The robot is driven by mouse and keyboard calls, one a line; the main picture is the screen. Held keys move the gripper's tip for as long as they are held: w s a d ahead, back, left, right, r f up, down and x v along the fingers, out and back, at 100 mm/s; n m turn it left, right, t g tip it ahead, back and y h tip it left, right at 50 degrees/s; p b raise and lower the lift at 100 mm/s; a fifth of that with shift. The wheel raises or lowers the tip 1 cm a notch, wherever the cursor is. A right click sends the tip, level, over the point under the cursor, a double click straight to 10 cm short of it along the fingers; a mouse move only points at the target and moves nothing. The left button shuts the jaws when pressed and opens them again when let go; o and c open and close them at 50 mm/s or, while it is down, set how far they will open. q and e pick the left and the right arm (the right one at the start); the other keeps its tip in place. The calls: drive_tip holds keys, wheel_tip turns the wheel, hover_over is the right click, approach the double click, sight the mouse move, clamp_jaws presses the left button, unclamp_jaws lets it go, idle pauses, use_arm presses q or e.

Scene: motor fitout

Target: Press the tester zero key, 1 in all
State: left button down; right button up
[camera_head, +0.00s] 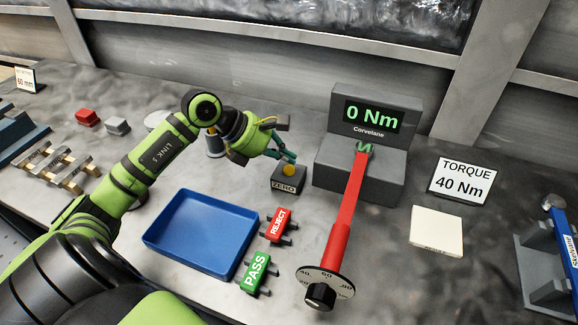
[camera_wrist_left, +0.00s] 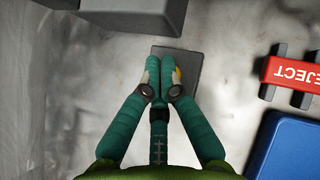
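The zero key is a dark box (camera_head: 286,184) labelled ZERO with a yellow button (camera_head: 289,170) on top, in front of the torque tester (camera_head: 362,160). The tester's display reads 0 Nm. My left gripper (camera_head: 290,157) is just above and behind the button, its teal fingers pointing down towards it. In the left wrist view the fingertips (camera_wrist_left: 160,66) are together over the dark box (camera_wrist_left: 188,68), with only a sliver of yellow (camera_wrist_left: 178,73) showing beside them. Whether they touch the button is hidden. My right gripper is in neither view.
A red torque wrench (camera_head: 345,205) rests against the tester and reaches forward. A blue tray (camera_head: 202,268), a red REJECT block (camera_head: 279,226) and a green PASS block (camera_head: 255,273) stand nearby. A torque sign (camera_head: 463,182) and a cream pad (camera_head: 437,230) are at right.

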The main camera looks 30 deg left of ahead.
sight(286, 170)
use_arm(q)
drive_tip(key=shift+r+p, duration=0.95)
drive_tip(key=shift+r, duration=1.25)
